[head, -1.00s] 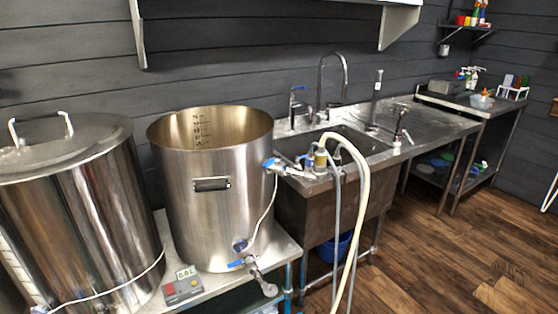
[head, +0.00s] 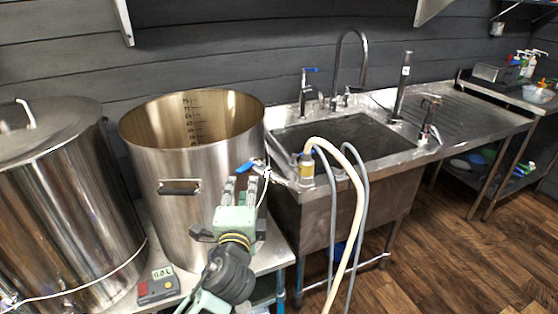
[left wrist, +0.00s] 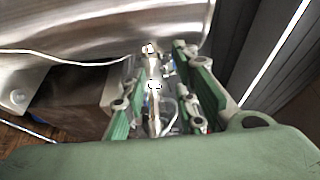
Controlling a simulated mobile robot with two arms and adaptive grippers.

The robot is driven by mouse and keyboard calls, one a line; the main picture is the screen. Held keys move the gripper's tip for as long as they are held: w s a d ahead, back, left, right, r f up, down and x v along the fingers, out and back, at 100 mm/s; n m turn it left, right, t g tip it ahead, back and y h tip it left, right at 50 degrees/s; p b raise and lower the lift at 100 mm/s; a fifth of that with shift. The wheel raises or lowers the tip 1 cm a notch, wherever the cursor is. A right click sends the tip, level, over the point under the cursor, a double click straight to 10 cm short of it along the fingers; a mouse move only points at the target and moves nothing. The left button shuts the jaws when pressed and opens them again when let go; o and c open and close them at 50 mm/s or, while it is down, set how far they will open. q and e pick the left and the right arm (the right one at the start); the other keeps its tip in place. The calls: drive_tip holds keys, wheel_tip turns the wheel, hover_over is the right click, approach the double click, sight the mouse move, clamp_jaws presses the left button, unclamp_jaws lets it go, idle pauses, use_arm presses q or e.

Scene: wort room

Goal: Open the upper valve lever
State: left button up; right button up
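The valve's blue lever (head: 246,167) shows just above my left gripper (head: 242,188). That gripper is in front of the kettle's right side, with its two fingers apart. The left wrist view shows the gripper (left wrist: 157,75) open, with metal valve fittings (left wrist: 153,90) between or beyond the fingers. Whether it touches them cannot be told. My gripper and arm hide the lower valve in the head view. My right gripper is not in view.
A lidded steel vessel (head: 60,200) stands on the left. A small control box (head: 158,287) lies on the low table. The steel sink (head: 345,140) with taps is at right, and pale hoses (head: 352,215) hang over its front. Wooden floor (head: 440,255) is open at lower right.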

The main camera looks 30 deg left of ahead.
sight(244, 172)
use_arm(q)
drive_tip(key=shift+w+a+r, duration=0.1)
drive_tip(key=shift+w+r, duration=0.05)
drive_tip(key=shift+r, duration=0.4)
drive_tip(key=shift+w+r, duration=0.1)
drive_tip(key=shift+r, duration=0.45)
drive_tip(key=p+x, duration=0.1)
drive_tip(key=x, duration=0.6)
drive_tip(key=shift+a, duration=0.1)
drive_tip(key=shift+c, duration=0.2)
clamp_jaws()
